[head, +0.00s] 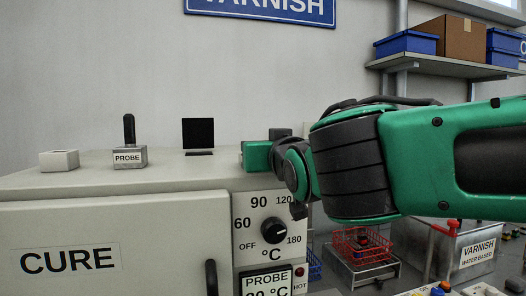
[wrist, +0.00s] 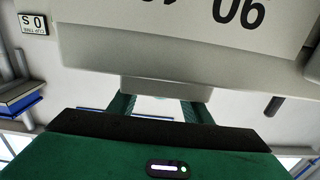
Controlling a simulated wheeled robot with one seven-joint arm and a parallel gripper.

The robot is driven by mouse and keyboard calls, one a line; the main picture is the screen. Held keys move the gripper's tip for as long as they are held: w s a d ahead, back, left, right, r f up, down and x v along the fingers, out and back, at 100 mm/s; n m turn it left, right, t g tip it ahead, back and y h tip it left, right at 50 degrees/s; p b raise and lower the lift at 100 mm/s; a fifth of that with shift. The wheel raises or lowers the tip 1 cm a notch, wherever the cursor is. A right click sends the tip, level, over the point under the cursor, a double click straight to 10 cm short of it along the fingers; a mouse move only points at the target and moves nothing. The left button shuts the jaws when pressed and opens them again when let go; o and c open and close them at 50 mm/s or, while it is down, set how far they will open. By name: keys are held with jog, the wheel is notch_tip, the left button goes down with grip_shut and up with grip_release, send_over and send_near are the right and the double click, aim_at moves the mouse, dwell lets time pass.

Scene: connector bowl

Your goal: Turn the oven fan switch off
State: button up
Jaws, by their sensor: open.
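The oven (head: 120,205) fills the left of the head view, with a door marked CURE. Its front panel has a black dial (head: 274,231) marked OFF to 180 °C. No switch marked as a fan switch can be read. My gripper (head: 251,155) is at the oven's top, above the dial panel. In the wrist view, which looks upside down, my gripper (wrist: 158,108) is open. A pale grey block-like edge (wrist: 166,88) lies at its fingertips, below the inverted panel numbers. I cannot tell whether this edge is the switch or whether the fingers touch it.
On the oven's top stand a PROBE holder (head: 130,158), a pale box (head: 59,160) and a black upright plate (head: 198,133). A red wire basket (head: 363,243) and a VARNISH container (head: 477,248) are at the right. A shelf (head: 450,66) holds boxes above.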

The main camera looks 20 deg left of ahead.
jog(key=c, duration=1.1)
jog(key=shift+w+d+n+g+y, duration=0.1)
jog(key=shift+d+n+g+y, duration=0.1)
jog(key=shift+n+g+y, duration=0.3)
jog(key=shift+o, duration=0.2)
jog(key=shift+w+d+n+g+y, duration=0.1)
jog(key=shift+w+n+g+y, duration=0.05)
jog(key=shift+n+g+y, duration=1.1)
jog(key=n+g+y, duration=0.2)
jog(key=g, duration=0.1)
jog(key=n+g+y, duration=0.2)
jog(key=n+g, duration=0.1)
jog(key=g, duration=0.1)
jog(key=shift+f, duration=0.15)
jog(key=n+g, duration=0.2)
jog(key=g, duration=0.1)
jog(key=n+g, duration=0.3)
jog(key=g, duration=0.1)
jog(key=shift+g+y, duration=0.25)
jog(key=shift+y, duration=0.1)
jog(key=shift+a+n+g+h, duration=0.1)
jog(key=shift+n+g+h, duration=0.25)
jog(key=shift+n+g, duration=0.65)
jog(key=shift+a+n+g+h, duration=0.1)
jog(key=shift+n+g+h, duration=0.35)
jog(key=shift+g, duration=0.95)
jog(key=shift+r+n+g+h, duration=0.2)
jog(key=shift+n+g+h, duration=0.4)
jog(key=shift+g, duration=0.4)
